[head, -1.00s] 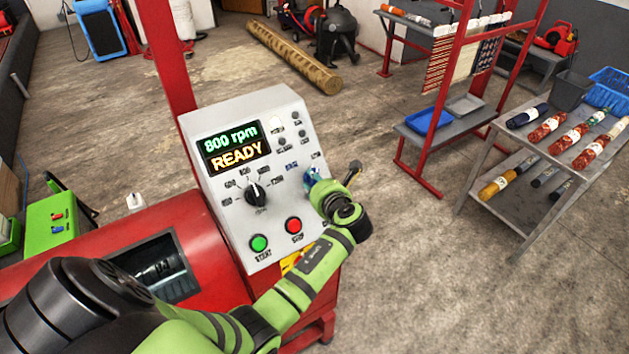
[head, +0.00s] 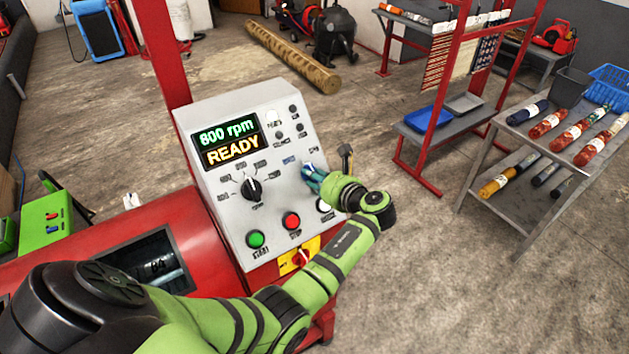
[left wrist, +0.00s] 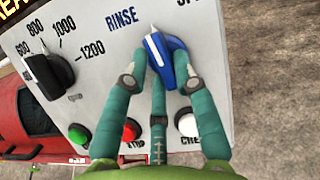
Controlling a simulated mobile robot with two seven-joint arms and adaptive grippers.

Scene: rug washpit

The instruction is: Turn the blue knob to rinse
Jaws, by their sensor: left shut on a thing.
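The blue knob (left wrist: 176,62) is on the grey control panel (left wrist: 95,100). Its white pointer faces up and slightly left in the left wrist view, just right of the RINSE label (left wrist: 122,20). A second label, starting "SP", is cut off at the top right. My left gripper (left wrist: 161,80) is shut on the knob, with green fingers on both sides and one below. In the head view my left gripper (head: 314,178) is at the panel's right side, and its fingers largely hide the knob. My right gripper is not in view.
A black speed knob (head: 251,187) sits left of the gripper. Green (head: 256,239), red (head: 291,221) and white (head: 324,206) buttons line the panel below. The display (head: 230,143) reads 800 rpm READY. A grey shelf table (head: 480,165) stands at the right, beyond open floor.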

